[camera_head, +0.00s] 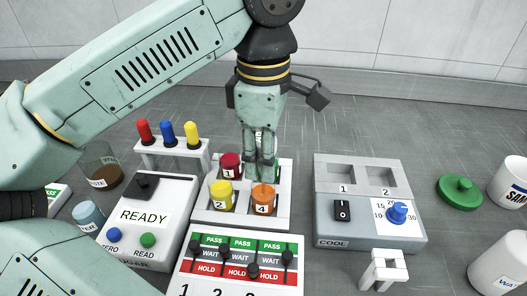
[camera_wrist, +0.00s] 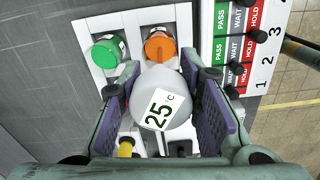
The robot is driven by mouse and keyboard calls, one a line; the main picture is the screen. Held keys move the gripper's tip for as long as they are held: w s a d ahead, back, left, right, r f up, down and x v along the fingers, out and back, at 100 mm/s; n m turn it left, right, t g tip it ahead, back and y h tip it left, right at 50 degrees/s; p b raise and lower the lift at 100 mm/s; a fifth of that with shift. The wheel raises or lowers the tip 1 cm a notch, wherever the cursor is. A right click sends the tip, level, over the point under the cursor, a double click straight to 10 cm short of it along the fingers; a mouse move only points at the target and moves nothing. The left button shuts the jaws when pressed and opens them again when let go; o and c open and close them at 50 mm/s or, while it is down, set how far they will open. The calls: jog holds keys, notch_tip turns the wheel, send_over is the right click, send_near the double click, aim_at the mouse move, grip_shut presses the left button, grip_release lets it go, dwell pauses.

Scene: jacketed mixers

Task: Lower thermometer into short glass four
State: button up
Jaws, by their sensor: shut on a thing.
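My gripper (camera_head: 260,170) points down over the white holder (camera_head: 211,217) with the numbered short glasses. It is shut on the thermometer (camera_wrist: 165,105), whose pale rounded head reads 25 °C in the wrist view; the fingers are on both sides of it. Short glass four (camera_head: 263,201), with orange contents and a label 4, is at the holder's front right, just below the fingertips; it also shows in the wrist view (camera_wrist: 161,47). The thermometer's lower end is hidden behind its head and the fingers, so I cannot tell whether it is inside the glass.
Yellow glass two (camera_head: 221,196), red glass one (camera_head: 230,165) and the green glass (camera_wrist: 106,52) share the holder. A PASS/WAIT/HOLD panel (camera_head: 240,262) stands in front, a READY box (camera_head: 146,219) left, a grey COOL unit (camera_head: 367,242) right. A rack (camera_head: 172,150) of coloured handles is behind left.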

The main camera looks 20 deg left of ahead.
jog(key=shift+f+b, duration=0.95)
jog(key=shift+f, duration=0.4)
jog(key=o, duration=1.1)
jog(key=shift+o, duration=0.4)
jog(key=o, duration=0.4)
